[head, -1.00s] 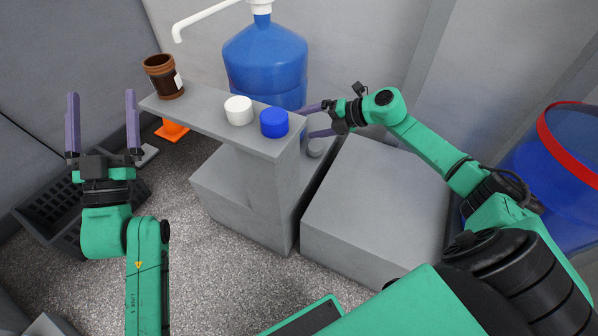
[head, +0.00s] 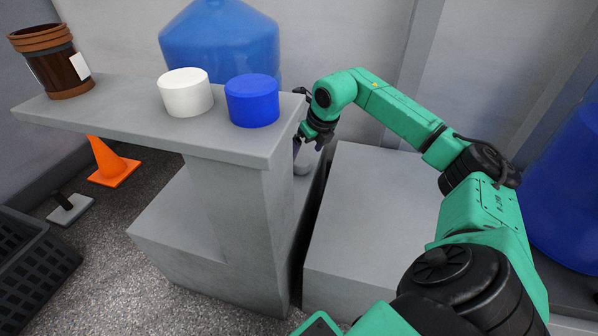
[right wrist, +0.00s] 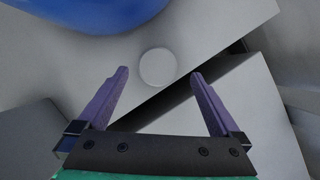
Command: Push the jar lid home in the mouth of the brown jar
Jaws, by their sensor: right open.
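The brown jar (head: 52,66), with a white label, stands upright at the far left end of the grey shelf in the head view. I cannot clearly see into its mouth. A small pale grey disc (right wrist: 157,67), possibly the jar lid, lies on a grey surface in the right wrist view. It shows partly in the head view, low behind the shelf's right end. My right gripper (right wrist: 160,74) is open, its fingers on either side of the disc in that view; I cannot tell the gap to it. In the head view the shelf partly hides its fingers. My left gripper is out of view.
A white cylinder (head: 185,92) and a blue cylinder (head: 252,100) stand on the shelf (head: 130,118), near my right gripper. A large blue bottle (head: 220,40) is behind. A grey block (head: 370,225) stands right of the shelf. An orange cone (head: 110,163) and black crate (head: 30,265) are on the floor.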

